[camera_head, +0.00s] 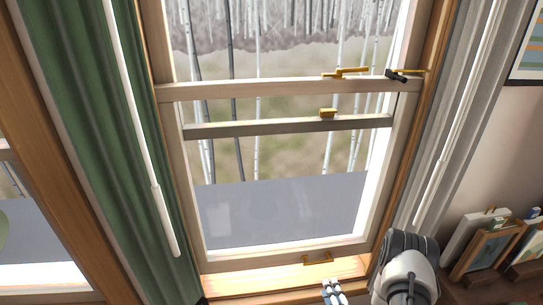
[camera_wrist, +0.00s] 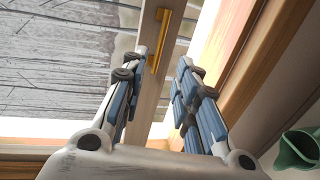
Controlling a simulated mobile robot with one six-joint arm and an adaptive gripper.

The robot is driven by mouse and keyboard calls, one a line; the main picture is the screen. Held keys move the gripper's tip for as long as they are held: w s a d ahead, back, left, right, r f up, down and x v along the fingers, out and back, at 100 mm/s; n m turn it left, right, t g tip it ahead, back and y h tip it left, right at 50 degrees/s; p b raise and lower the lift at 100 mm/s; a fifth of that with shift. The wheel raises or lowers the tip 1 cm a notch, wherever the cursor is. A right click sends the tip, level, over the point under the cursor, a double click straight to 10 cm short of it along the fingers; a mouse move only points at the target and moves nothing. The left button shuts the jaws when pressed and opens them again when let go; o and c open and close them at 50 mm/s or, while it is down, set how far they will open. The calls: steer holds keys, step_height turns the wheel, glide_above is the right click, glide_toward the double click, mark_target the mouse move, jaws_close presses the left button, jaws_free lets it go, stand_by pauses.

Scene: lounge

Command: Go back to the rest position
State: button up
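My gripper (camera_head: 333,288) shows at the bottom edge of the head view, below the brass handle (camera_head: 317,260) on the window's bottom rail. In the wrist view my gripper (camera_wrist: 157,75) has its two blue-padded fingers apart, with nothing held between them. A brass handle (camera_wrist: 158,42) on a pale rail shows beyond the gap between the fingers; I cannot tell the exact distance. The wooden sash window (camera_head: 290,253) fills the middle of the head view. Its two middle rails sit apart, one above the other.
A green curtain (camera_head: 90,120) hangs left, a grey curtain (camera_head: 460,90) right. Brass latch parts (camera_head: 345,72) sit on the upper rail. Picture frames (camera_head: 485,250) stand on a surface at lower right. A green vessel (camera_wrist: 300,150) shows at the wrist view's right edge.

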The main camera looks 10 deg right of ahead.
steer(key=w+r+m+g, duration=0.1)
steer(key=w+r+g, duration=0.1)
steer(key=w+r, duration=0.4)
step_height(320, 180, up, 18)
steer(key=a+m+g+h, duration=0.1)
steer(key=m+g, duration=0.3)
steer(key=m, duration=0.2)
steer(key=s+a+r+m+g, duration=0.1)
steer(key=s+a+r+m, duration=0.2)
steer(key=s, duration=0.7)
steer(key=s+a+r+m+g, duration=0.2)
steer(key=s+a+r+m, duration=0.2)
steer(key=s, duration=0.6)
steer(key=s+a+r+m+g+y, duration=0.1)
steer(key=s+a+r+m+g, duration=0.1)
steer(key=s+a+r+m, duration=0.2)
steer(key=s+r, duration=0.3)
steer(key=s, duration=0.3)
steer(key=shift+a, duration=0.25)
